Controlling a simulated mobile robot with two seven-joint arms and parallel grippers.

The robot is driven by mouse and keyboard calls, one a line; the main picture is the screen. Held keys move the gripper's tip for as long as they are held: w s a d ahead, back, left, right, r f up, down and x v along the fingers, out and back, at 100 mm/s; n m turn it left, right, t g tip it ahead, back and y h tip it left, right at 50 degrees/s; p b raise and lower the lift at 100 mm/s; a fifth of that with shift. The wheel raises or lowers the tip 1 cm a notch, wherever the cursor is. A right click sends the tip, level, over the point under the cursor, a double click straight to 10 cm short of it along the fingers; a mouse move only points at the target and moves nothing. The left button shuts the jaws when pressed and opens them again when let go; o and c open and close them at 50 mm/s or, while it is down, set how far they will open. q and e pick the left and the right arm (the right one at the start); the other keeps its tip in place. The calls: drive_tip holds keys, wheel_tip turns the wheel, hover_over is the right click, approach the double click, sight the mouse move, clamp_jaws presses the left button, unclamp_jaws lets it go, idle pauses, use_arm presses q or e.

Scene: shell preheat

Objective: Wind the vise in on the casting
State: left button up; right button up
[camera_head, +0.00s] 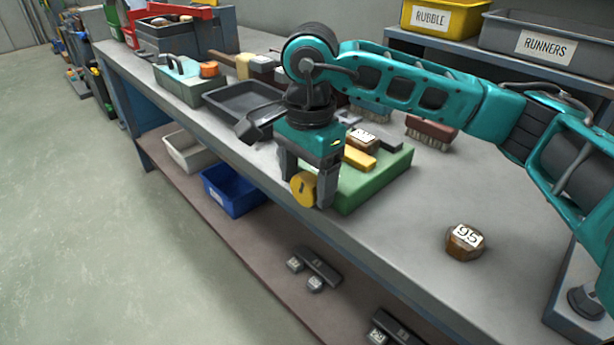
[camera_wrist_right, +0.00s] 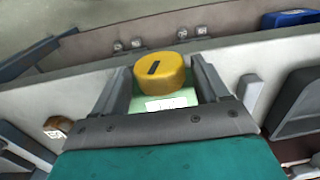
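The vise is a green block (camera_head: 378,186) on the bench's front edge, with a yellow bar (camera_head: 359,158) on top. Its round yellow knob (camera_head: 302,188) has a dark slot and faces the aisle; it also shows in the right wrist view (camera_wrist_right: 160,74). A brown block with a white label (camera_head: 364,138), which looks like the casting, sits behind the yellow bar, partly hidden. My right gripper (camera_head: 310,186) points down at the knob, one finger on each side. In the right wrist view narrow gaps seem to show beside the knob, so it looks open. My left gripper is not in view.
A brown hex piece marked 95 (camera_head: 465,242) sits on the bench to the right. A dark tray (camera_head: 248,104) and brushes (camera_head: 431,132) lie around the vise. Bins (camera_head: 552,39) stand behind. A lower shelf holds a blue bin (camera_head: 231,192). The bench's front right is mostly clear.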

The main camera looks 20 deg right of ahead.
drive_tip(key=c, duration=0.9)
drive_tip(key=shift+o, duration=0.2)
drive_tip(key=shift+f+t+b, duration=0.25)
drive_tip(key=shift+t+b, duration=0.15)
drive_tip(key=shift+b, duration=0.6)
drive_tip(key=shift+s+d+f+t+y+b, duration=0.1)
drive_tip(key=shift+s+t+y+b, duration=0.3)
drive_tip(key=shift+b, duration=0.8)
drive_tip(key=shift+w+t+b, duration=0.15)
drive_tip(key=shift+t+b, duration=0.35)
drive_tip(key=shift+t+y+b, duration=0.3)
drive_tip(key=shift+t+b, duration=0.05)
drive_tip(key=shift+t, duration=0.35)
drive_tip(key=shift+s+d+t+y, duration=0.1)
drive_tip(key=shift+s+t+y, duration=0.2)
drive_tip(key=shift+t, duration=0.4)
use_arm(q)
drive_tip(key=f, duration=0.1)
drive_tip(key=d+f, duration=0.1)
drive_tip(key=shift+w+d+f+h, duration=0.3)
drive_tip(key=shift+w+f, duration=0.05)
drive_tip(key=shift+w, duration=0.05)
use_arm(e)
drive_tip(key=shift+t, duration=0.5)
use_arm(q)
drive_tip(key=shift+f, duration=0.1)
